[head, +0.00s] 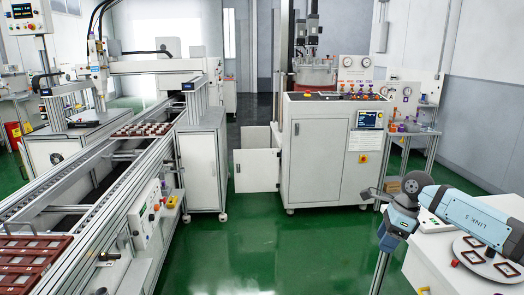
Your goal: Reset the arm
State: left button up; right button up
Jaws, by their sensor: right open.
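My right arm comes in from the right edge, blue-grey and white with "LINK 5" on it. It is bent at the wrist above the white cabinet at the lower right. My right gripper (373,194) is small and dark grey at the left end of the wrist. It points left, is open, and I see nothing held in it. Its fingers are partly hidden by the wrist. My left gripper and left arm are not in view.
A conveyor (127,160) runs along the left, with a tray of parts (145,130) and red-brown trays (32,262). A white machine cabinet (320,150) stands in the centre. A round plate (487,262) with square parts lies at lower right. The green floor between is clear.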

jog(key=s+a+f+m+t+y, duration=0.25)
jog(key=s+a+m+y, duration=0.45)
jog(key=a, duration=0.6)
jog(key=s+a+f+m+t+y, duration=0.2)
jog(key=s+a+f+m+y, duration=0.4)
jog(key=a, duration=0.7)
jog(key=s+d+f+m+t+h, duration=0.2)
jog(key=s+d+f+m+h, duration=0.25)
jog(key=s+m, duration=0.55)
jog(key=s+d+f+m+t+h, duration=0.2)
jog(key=s+d+f+m+h, duration=0.25)
jog(key=m, duration=0.85)
jog(key=s+d+f+m+t+h, duration=0.2)
jog(key=s+d+f+m+h, duration=0.15)
jog(key=s+f+m, duration=0.65)
pick_arm(q)
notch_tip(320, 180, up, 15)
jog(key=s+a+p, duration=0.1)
jog(key=p, duration=1.9)
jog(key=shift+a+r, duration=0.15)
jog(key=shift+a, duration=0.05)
pick_arm(e)
notch_tip(320, 180, up, 19)
jog(key=w+m+h, duration=0.1)
jog(key=shift+d+f, duration=0.15)
jog(key=shift+d, duration=0.05)
